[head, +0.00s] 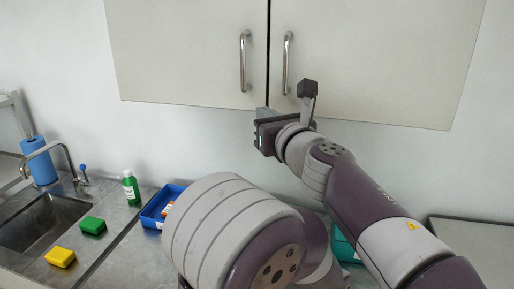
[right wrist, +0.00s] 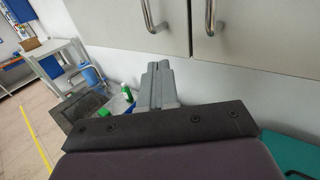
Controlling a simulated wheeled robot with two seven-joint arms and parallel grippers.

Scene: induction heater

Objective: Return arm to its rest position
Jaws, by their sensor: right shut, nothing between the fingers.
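My right gripper (head: 262,113) is raised in front of the lower edge of the wall cabinet (head: 185,50), near where its two closed doors meet. In the right wrist view its fingers (right wrist: 156,85) are shut together with nothing between them. My right arm comes in from the lower right of the head view and bends up to the gripper. A large grey and purple link of my own body fills the lower middle and hides part of the counter. My left gripper does not show in either view.
The cabinet has two metal handles (head: 245,60). On the counter are a sink (head: 40,222), a green bottle (head: 131,188), a green sponge (head: 92,225), a yellow sponge (head: 60,257), a blue paper roll (head: 38,160) and a blue bin (head: 150,218). A teal container (head: 345,248) is partly hidden behind my arm.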

